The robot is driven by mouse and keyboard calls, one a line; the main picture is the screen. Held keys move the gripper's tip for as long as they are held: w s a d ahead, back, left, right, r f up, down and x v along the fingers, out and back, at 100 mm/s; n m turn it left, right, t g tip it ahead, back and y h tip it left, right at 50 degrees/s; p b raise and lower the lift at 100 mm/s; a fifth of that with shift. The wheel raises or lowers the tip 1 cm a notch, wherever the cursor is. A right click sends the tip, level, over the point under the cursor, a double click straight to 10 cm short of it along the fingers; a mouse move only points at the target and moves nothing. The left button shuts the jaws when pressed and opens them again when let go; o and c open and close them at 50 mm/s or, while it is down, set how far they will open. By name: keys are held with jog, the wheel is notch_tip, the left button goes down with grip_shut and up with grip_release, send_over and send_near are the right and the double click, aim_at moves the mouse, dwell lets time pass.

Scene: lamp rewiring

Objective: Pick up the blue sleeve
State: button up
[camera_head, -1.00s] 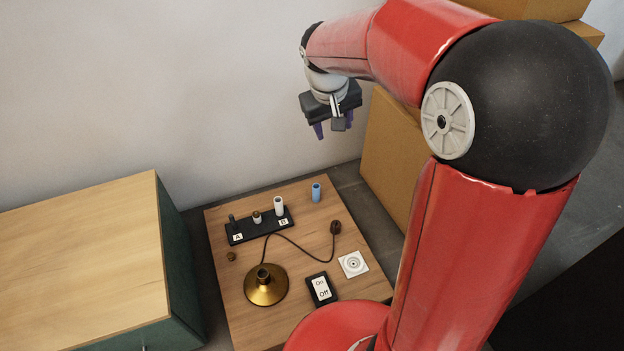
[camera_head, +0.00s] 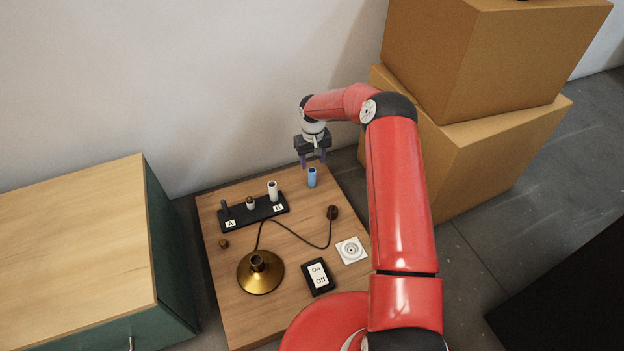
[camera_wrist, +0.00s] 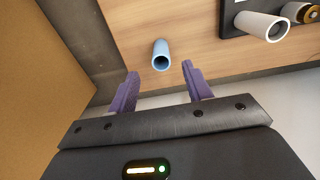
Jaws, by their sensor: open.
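The blue sleeve (camera_head: 312,178) is a small hollow cylinder standing upright near the back right corner of the wooden board (camera_head: 290,285). My gripper (camera_head: 313,162) is open and empty, just above the sleeve in the head view. In the wrist view the sleeve (camera_wrist: 161,55) shows its open top end, beyond and roughly between the two purple fingertips (camera_wrist: 160,72). The fingers do not appear to touch it.
Left of the sleeve, a black rack (camera_head: 240,215) marked A and B holds a white sleeve (camera_head: 272,190) and smaller parts. A brass lamp base (camera_head: 260,272), cord, switch (camera_head: 318,277) and white socket (camera_head: 351,250) lie in front. Cardboard boxes (camera_head: 470,165) stand right; a wall is behind.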

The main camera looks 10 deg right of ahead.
aim_at(312, 178)
jog(key=f, duration=0.4)
jog(key=f+b, duration=0.1)
jog(key=f, duration=0.2)
jog(key=shift+w+a, duration=0.1)
jog(key=shift+w, duration=0.15)
jog(key=shift+c, duration=0.4)
jog(key=c, duration=1)
